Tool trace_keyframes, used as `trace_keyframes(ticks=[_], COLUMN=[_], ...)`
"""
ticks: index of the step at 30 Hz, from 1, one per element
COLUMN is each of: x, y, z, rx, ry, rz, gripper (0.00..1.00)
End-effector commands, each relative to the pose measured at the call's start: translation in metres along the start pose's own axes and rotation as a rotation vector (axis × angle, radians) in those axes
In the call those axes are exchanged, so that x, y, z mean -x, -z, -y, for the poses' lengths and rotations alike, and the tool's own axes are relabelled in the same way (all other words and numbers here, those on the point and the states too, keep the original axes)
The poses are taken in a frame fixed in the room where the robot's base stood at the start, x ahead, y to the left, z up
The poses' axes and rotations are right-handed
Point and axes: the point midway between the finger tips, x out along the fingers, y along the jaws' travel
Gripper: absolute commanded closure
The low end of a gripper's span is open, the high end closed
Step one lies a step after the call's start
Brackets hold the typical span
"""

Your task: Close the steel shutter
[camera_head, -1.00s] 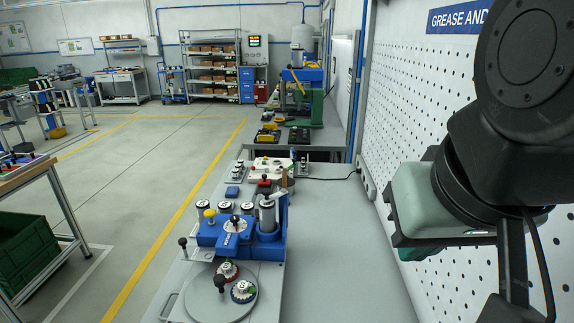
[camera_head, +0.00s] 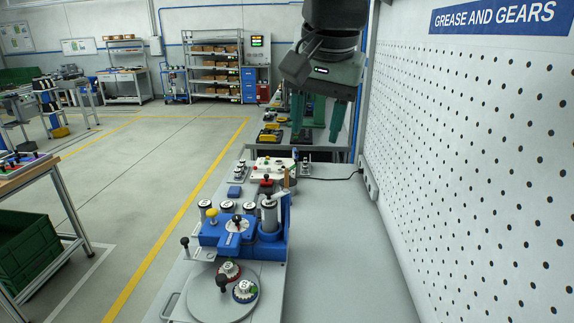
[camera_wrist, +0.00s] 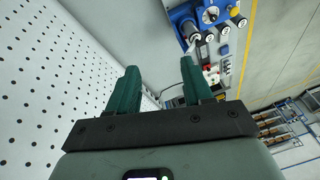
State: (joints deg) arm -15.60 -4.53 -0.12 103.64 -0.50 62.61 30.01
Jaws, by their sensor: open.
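A blue fixture (camera_head: 265,247) stands on the bench, with a silver metal cylinder (camera_head: 269,216) upright at its right side. I cannot tell for certain which part is the steel shutter. The fixture also shows at the top of the wrist view (camera_wrist: 183,14), right of the fingers. My gripper (camera_head: 317,138) is above the bench, beyond and to the right of the fixture in the head view. Its two green fingers point down and are apart with nothing between them, as the wrist view (camera_wrist: 160,68) also shows.
A round grey turntable (camera_head: 205,300) with a black knob and two gear pieces lies in front of the fixture. A white box with red and black knobs (camera_head: 272,165) is farther back. A pegboard wall (camera_head: 470,150) borders the right. The bench right of the fixture (camera_head: 340,270) is clear.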

Motion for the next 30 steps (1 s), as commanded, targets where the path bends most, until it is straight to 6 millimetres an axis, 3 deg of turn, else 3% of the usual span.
trace_keyframes(ticks=[1, 4, 9, 14, 18, 24, 30], x=[-0.013, -0.038, -0.094, -0.158, -0.219, -0.283, -0.306], y=[0.014, 0.035, 0.052, 0.045, 0.021, -0.020, -0.037], z=[0.024, 0.067, 0.143, 0.210, 0.261, 0.302, 0.313], rx=[-0.023, -0.091, -0.204, -0.309, -0.397, -0.492, -0.529], ry=[-0.004, -0.016, -0.049, -0.096, -0.144, -0.202, -0.224], rz=[0.026, 0.067, 0.129, 0.178, 0.209, 0.230, 0.233], gripper=[0.50, 0.50, 0.50, 0.50, 0.50, 0.50, 0.50])
